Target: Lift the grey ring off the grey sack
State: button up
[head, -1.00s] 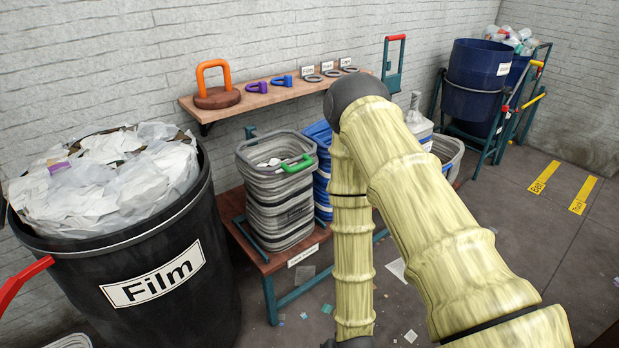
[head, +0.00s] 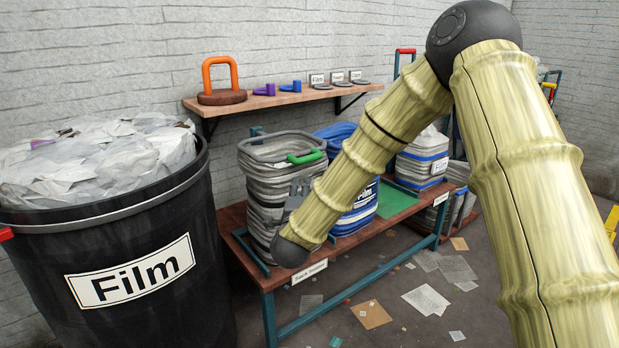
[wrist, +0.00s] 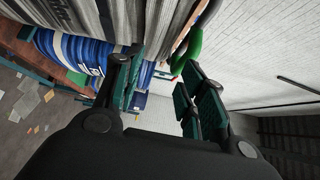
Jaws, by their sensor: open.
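The grey sack (head: 265,195) stands upright on the low bench, creased and striped. The grey ring (head: 262,139) sits around its open top, with a green handle (head: 306,157) on its right side. My gripper (wrist: 158,75) is open and empty in the wrist view, its teal fingers wide apart. The green handle (wrist: 190,52) shows just beyond the fingertips, nearer the right finger, with no clear contact. The grey sack (wrist: 98,18) fills the upper left there. In the head view my forearm crosses in front of the bench, and my gripper cannot be made out clearly.
A blue sack (head: 358,210) stands close to the right of the grey one. A large black Film bin (head: 165,318) is at the left. A wall shelf (head: 320,93) with handled tools hangs above. A green patch (head: 398,203) of bench is bare; scraps litter the floor.

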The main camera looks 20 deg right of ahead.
aim_at(309, 161)
jog(key=w+d+r+m, duration=0.1)
jog(key=w+d, duration=0.1)
jog(key=w, duration=0.1)
jog(key=w+d+r+h+b, duration=0.1)
jog(key=w+r, duration=0.1)
jog(key=w, duration=0.2)
jog(key=w+d+r+m+b, duration=0.1)
jog(key=w+d+r, duration=0.1)
jog(key=w, duration=0.1)
jog(key=shift+w+d+r+m+t+h, duration=0.15)
jog(key=shift+w+d+m+t+h, duration=0.15)
jog(key=shift+h, duration=0.1)
jog(key=shift+c, duration=0.5)
grip_shut()
